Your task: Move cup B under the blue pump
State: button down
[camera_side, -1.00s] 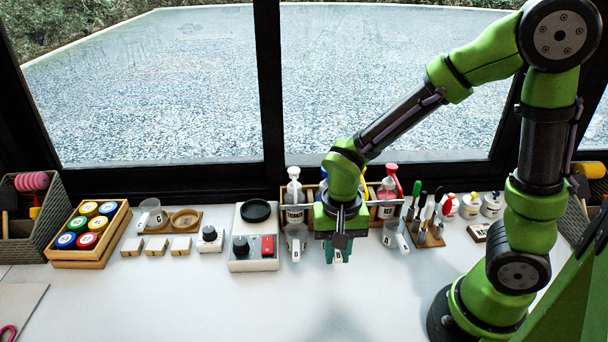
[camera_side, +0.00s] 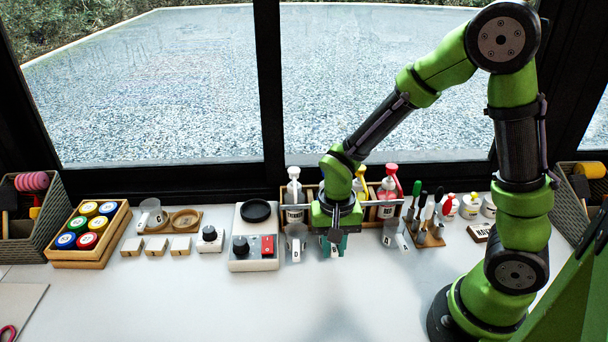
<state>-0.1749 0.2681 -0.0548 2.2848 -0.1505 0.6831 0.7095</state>
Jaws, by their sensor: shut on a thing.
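My gripper (camera_side: 334,246) points down in front of the pump rack, shut on a small cup. The cup is mostly hidden by the fingers; its white tag (camera_side: 335,252) shows between them, its letter too small to read surely. Clear cup D (camera_side: 295,238) stands close to the left, and cup A (camera_side: 393,232) stands to the right. The wooden rack (camera_side: 312,186) holds bottles with a white pump (camera_side: 293,173), a yellow pump (camera_side: 361,174) and a red pump (camera_side: 391,170). No blue pump shows; my arm covers part of the rack.
A control box (camera_side: 254,250) with a knob and red switch stands left of cup D. A brush stand (camera_side: 428,238) is right of cup A. The front of the table (camera_side: 200,300) is clear.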

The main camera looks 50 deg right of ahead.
jog(key=shift+f, duration=0.4)
dwell(0.5)
jog(key=c, duration=0.9)
grip_release()
jog(key=shift+r, duration=0.1)
notch_tip(320, 180, up, 17)
jog(key=shift+f, duration=0.15)
jog(key=s+r+n+t, duration=0.1)
jog(key=s+t, duration=0.1)
jog(key=s+r+n+t+y, duration=0.1)
jog(key=s+r+n+t, duration=0.1)
jog(key=s+r+n+t+y, duration=0.1)
jog(key=s+r+n+t, duration=0.1)
jog(key=t, duration=0.1)
jog(key=shift+s+d, duration=0.25)
jog(key=shift+s, duration=0.05)
